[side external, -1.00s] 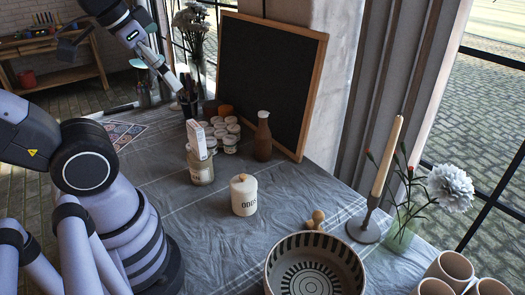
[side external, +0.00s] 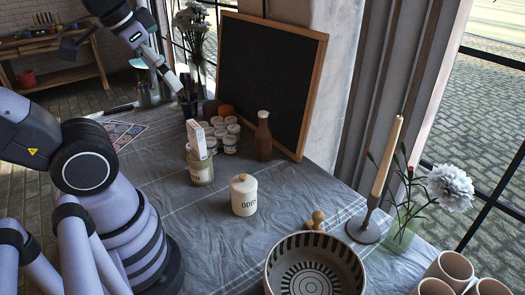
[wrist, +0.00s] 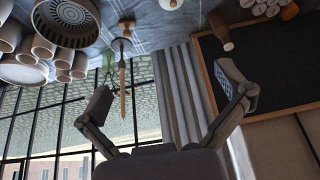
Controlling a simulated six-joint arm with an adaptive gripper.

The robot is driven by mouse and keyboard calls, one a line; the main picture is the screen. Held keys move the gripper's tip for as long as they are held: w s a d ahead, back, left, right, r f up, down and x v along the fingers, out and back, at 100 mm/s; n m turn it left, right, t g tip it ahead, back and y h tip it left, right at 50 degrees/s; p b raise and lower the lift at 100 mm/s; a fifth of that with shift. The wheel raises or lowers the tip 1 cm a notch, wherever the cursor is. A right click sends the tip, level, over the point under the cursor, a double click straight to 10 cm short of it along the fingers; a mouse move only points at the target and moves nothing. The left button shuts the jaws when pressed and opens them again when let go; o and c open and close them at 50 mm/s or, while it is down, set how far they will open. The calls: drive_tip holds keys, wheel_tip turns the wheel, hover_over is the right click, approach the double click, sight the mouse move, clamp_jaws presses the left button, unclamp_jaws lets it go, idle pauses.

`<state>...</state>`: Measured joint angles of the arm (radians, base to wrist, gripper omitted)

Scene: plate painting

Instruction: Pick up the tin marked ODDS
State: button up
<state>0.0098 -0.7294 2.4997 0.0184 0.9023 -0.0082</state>
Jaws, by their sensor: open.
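The cream tin marked ODDS (side external: 244,196), with a wooden-looking knobbed lid, stands upright on the grey cloth in the middle of the table in the side view.
A labelled jar (side external: 200,170), several small pots (side external: 222,134) and a brown bottle (side external: 263,137) stand behind the tin. A patterned bowl (side external: 314,270), a candle holder (side external: 363,230) and cups (side external: 455,268) are at the front right. A blackboard (side external: 270,80) leans at the back. Cloth left of the tin is clear.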

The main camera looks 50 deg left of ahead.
drive_tip(key=w+a+f+m+g+y, duration=0.2)
drive_tip(key=w+f+m+g+y, duration=0.3)
drive_tip(key=f, duration=0.4)
drive_tip(key=m+t+y, duration=0.6)
drive_tip(key=m+y, duration=0.1)
drive_tip(key=m, duration=0.8)
hover_over(242, 206)
drive_tip(key=s+d, duration=0.3)
drive_tip(key=d, duration=0.1)
wheel_tip(242, 206, down, 18)
drive_tip(key=f+m+t, duration=0.1)
drive_tip(key=f+m, duration=0.1)
drive_tip(key=s+d+f+m+t+h, duration=0.1)
drive_tip(key=f+m, duration=0.1)
drive_tip(key=f, duration=0.1)
drive_tip(key=s+f+m+h, duration=0.1)
drive_tip(key=f+m, duration=0.1)
drive_tip(key=shift+s+d+f+t, duration=0.1)
drive_tip(key=shift+d+f+t, duration=0.2)
drive_tip(key=shift+f+t, duration=0.1)
drive_tip(key=shift+f+m, duration=0.3)
drive_tip(key=x, duration=0.8)
drive_tip(key=shift+x, duration=2.85)
drive_tip(key=shift+r, duration=0.1)
drive_tip(key=shift+c, duration=0.4)
